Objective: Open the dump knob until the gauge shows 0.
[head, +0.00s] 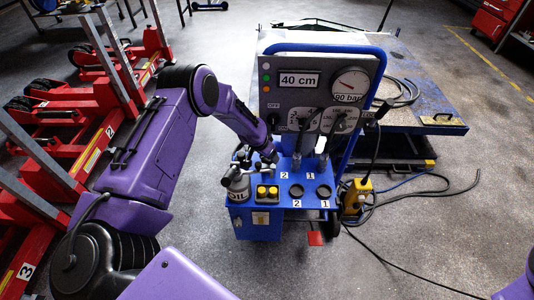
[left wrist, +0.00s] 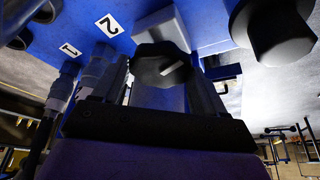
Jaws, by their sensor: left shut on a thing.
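The round gauge (head: 351,84) is at the upper right of the grey panel (head: 300,62). Its label seems to read "90 bar", and its needle stands away from the label. My left gripper (head: 272,157) reaches in front of the panel's lower left, just above the blue trolley deck; its fingers are hard to see there. In the left wrist view, a black faceted knob (left wrist: 163,68) with a white pointer line sits between the fingers of my left gripper (left wrist: 160,82), which are shut on it. The arm hides this knob in the head view. My right gripper is out of view.
A "40 cm" display (head: 299,79) is on the panel. Red jacks (head: 75,110) stand left. Cables cross the right floor.

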